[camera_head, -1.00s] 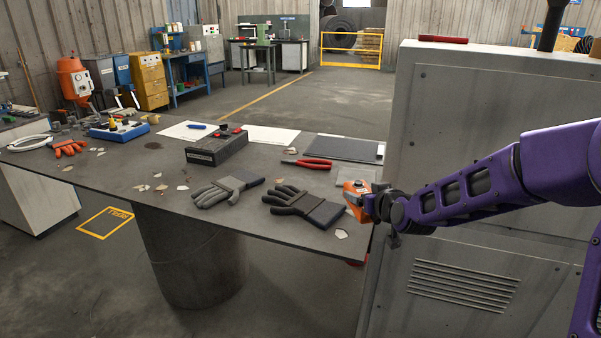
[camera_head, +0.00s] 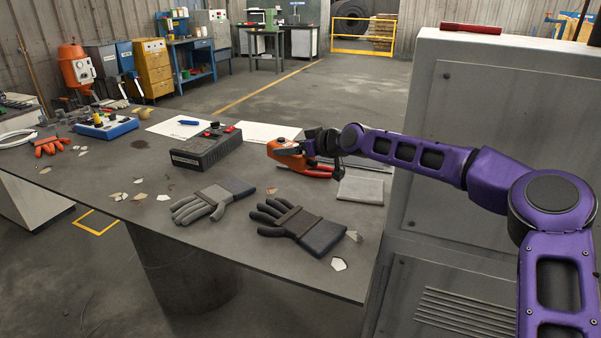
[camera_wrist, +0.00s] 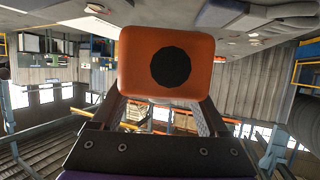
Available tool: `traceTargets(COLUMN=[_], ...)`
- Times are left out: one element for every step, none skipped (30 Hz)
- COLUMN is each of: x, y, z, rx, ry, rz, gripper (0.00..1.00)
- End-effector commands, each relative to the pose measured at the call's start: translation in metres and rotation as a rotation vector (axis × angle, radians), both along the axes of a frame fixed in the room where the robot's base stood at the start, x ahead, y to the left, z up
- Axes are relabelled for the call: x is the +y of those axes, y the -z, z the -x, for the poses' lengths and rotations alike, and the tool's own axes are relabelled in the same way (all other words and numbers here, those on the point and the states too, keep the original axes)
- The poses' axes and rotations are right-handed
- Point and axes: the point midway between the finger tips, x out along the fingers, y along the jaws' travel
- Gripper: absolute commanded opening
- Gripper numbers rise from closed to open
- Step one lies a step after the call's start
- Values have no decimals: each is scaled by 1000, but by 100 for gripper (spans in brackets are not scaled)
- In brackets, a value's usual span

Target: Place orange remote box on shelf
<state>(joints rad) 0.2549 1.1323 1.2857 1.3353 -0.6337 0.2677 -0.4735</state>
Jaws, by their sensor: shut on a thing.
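The orange remote box (camera_head: 286,150) is in my gripper (camera_head: 308,146), held above the grey table beside the red-handled pliers. In the wrist view the orange remote box (camera_wrist: 166,63) shows its end face with a round black disc, between the two fingers of my gripper (camera_wrist: 165,108). The gripper is shut on it. Its far side is hidden. I cannot tell which surface is the shelf.
The table (camera_head: 110,172) holds two grey gloves (camera_head: 300,225), a dark control box (camera_head: 207,147), red-handled pliers (camera_head: 312,172), a blue tray (camera_head: 106,128) and white scraps. A tall grey cabinet (camera_head: 470,110) stands at the right, with a red object (camera_head: 471,28) on top.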

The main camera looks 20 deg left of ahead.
Motion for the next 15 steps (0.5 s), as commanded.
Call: traceTargets(x=[0, 0, 1, 0, 0, 0, 0, 0, 0, 0, 0, 0, 1, 0, 0], y=[3, 7, 12, 17, 23, 31, 37, 43, 50, 54, 57, 61, 63, 66, 70], z=[0, 0, 0, 0, 0, 0, 0, 0, 0, 1, 1, 0, 0, 0, 0], rx=[1, 1, 2, 2, 2, 3, 3, 3, 3, 3, 2, 2, 1, 1, 1], ry=[-1, -1, 0, 0, 0, 0, 0, 0, 0, 0, 0, 0, 1, 1, 1], rz=[-1, -1, -1, -2, -2, -1, -1, -1, -1, -1, -2, -2, -3, -3, -3], gripper=[0, 0, 0, 0, 0, 0, 0, 0, 0, 0, 0, 0, 0, 0, 0])
